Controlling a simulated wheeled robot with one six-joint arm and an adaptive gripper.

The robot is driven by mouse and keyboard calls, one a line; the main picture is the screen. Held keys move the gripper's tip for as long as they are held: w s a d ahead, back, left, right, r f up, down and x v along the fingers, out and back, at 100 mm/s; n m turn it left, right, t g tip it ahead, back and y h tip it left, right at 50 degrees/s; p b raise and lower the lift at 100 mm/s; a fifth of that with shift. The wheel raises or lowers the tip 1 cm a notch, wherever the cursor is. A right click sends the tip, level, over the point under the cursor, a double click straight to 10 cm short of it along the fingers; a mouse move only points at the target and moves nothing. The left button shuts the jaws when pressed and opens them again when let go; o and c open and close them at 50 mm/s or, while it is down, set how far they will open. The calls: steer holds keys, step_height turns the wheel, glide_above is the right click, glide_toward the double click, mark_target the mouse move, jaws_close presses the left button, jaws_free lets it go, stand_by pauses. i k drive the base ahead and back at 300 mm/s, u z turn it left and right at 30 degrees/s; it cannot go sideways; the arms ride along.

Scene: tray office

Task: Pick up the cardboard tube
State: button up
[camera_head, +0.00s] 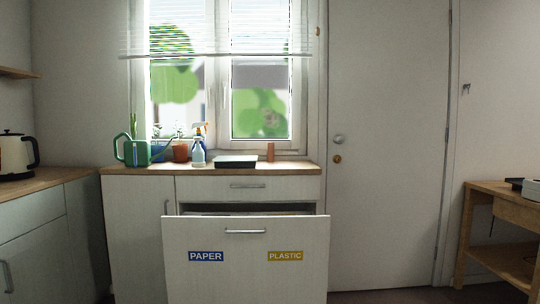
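A small brown upright cylinder (270,152), which looks like the cardboard tube, stands on the wooden counter under the window. It is near the counter's right end, just right of a flat dark tray-like object (236,162). It appears apart from that object. My gripper is not in view, so I cannot see its state or its distance from the tube.
A waste drawer (245,280) labelled PAPER and PLASTIC stands pulled out below the tube. A spray bottle (198,152), terracotta pot (180,153) and green watering can (131,150) stand left on the counter. A wooden table (490,193) is at right.

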mark_target(270, 145)
steer(key=u, duration=0.55)
steer(key=i, duration=0.75)
steer(key=u, duration=0.6)
steer(key=i, duration=0.85)
steer(key=z, duration=0.25)
